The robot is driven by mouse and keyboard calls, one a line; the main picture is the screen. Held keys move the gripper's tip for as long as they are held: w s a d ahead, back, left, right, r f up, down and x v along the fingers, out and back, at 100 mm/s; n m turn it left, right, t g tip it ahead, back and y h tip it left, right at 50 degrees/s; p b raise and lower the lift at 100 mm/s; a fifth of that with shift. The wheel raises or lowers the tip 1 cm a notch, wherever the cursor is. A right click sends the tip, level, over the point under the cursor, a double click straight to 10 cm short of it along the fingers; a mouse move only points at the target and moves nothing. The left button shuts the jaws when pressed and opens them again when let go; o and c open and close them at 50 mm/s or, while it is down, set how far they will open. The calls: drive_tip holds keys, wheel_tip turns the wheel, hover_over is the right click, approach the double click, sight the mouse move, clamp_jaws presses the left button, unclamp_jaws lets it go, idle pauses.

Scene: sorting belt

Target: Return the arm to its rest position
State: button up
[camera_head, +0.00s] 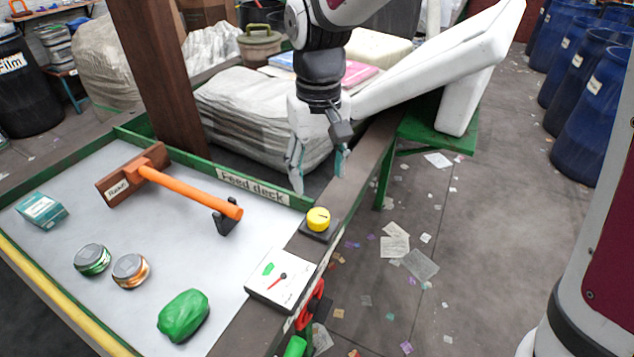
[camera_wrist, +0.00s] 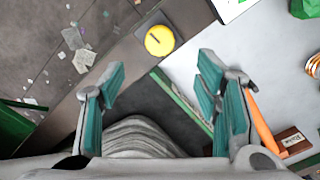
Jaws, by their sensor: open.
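My gripper (camera_head: 318,175) hangs at the end of my arm over the far rail of the feed deck, fingers pointing down. It is open and empty. In the wrist view the gripper (camera_wrist: 160,95) shows its two teal-padded fingers wide apart with nothing between them. A yellow round knob (camera_head: 318,219) sits on a dark base on the deck's right rail, below and nearer than the gripper. In the wrist view the yellow knob (camera_wrist: 159,40) lies beyond the fingertips, apart from them.
A dial box (camera_head: 283,278) sits on the right rail. White foam pieces (camera_head: 440,65) and a wrapped bale (camera_head: 245,115) stand behind.

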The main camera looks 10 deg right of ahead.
drive_tip(key=shift+r, duration=0.55)
drive_tip(key=shift+d, duration=0.1)
drive_tip(key=s+d+r+m+t, duration=0.1)
drive_tip(key=s+d+r+t, duration=0.1)
drive_tip(key=s+d, duration=0.4)
drive_tip(key=s+d+r+m+t, duration=0.2)
drive_tip(key=s+d+r, duration=0.3)
drive_tip(key=s, duration=0.8)
drive_tip(key=d, duration=0.2)
drive_tip(key=shift+d+t, duration=0.3)
drive_tip(key=shift+t, duration=0.1)
drive_tip(key=shift+w, duration=0.1)
